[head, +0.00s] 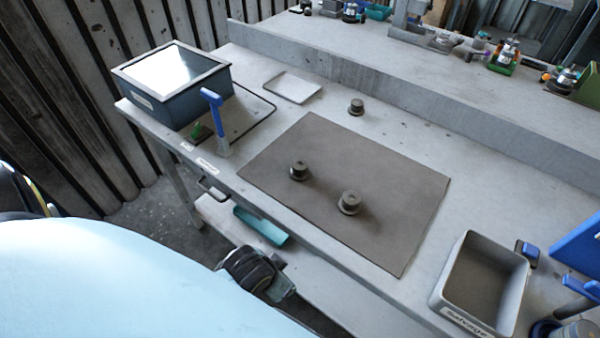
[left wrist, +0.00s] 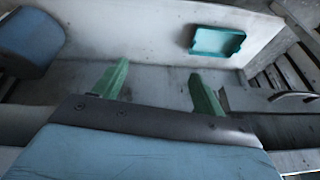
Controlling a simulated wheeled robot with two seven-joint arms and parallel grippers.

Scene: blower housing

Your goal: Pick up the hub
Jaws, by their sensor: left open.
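Three similar grey-brown stepped round parts, which look like hubs, are in the head view. One hub (head: 298,171) stands at the left on the brown mat (head: 345,150). Another hub (head: 349,202) stands nearer the mat's front edge. A third hub (head: 356,107) stands on the bare table behind the mat. I cannot tell them apart by kind. My left gripper (left wrist: 154,72) shows two green fingers spread apart with nothing between them. It is low, in front of the table, away from the hubs.
A grey bin (head: 480,285) with a label stands at the table's right. A blue-grey box (head: 172,85) and a blue-handled tool (head: 215,120) are at the left. A white tray (head: 292,87) lies behind the mat. A teal tray (left wrist: 217,41) lies on the lower shelf.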

